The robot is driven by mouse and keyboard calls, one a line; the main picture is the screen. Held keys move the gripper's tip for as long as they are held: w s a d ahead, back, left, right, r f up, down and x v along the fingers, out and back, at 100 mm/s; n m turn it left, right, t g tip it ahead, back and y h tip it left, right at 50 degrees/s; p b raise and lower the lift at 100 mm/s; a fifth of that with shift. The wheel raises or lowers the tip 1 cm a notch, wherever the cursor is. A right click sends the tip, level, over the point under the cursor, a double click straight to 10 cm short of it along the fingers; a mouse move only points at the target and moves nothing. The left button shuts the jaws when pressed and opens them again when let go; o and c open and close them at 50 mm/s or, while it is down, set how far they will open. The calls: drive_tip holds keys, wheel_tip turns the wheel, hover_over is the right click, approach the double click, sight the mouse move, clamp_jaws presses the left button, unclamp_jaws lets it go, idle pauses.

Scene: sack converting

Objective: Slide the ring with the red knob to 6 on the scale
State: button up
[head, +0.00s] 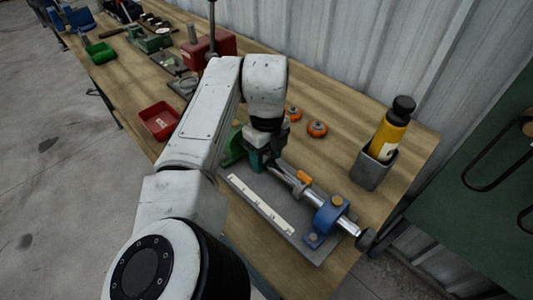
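A grey base plate (309,246) on the bench carries a metal rod (327,203) and a white scale strip (262,203) along its front side. The scale's digits are too small to read. A blue bracket (327,218) holds the rod near its right end, and a green bracket (234,148) stands at the left end. An orange piece (304,177) shows at the rod's middle. I cannot make out a ring with a red knob; my gripper and wrist may hide it. My gripper (257,163) is low over the rod's left part, its fingers too small and covered to read.
A grey holder (372,170) with a yellow bottle (389,132) stands to the right. Two orange round parts (317,129) lie behind the rod. A red tray (160,121) lies left of my arm. A corrugated wall (350,45) closes the back.

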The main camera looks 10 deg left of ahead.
drive_tip(key=o, duration=0.3)
wheel_tip(320, 180, up, 11)
drive_tip(key=shift+f+b, duration=0.15)
drive_tip(key=shift+b, duration=0.35)
idle(0.4)
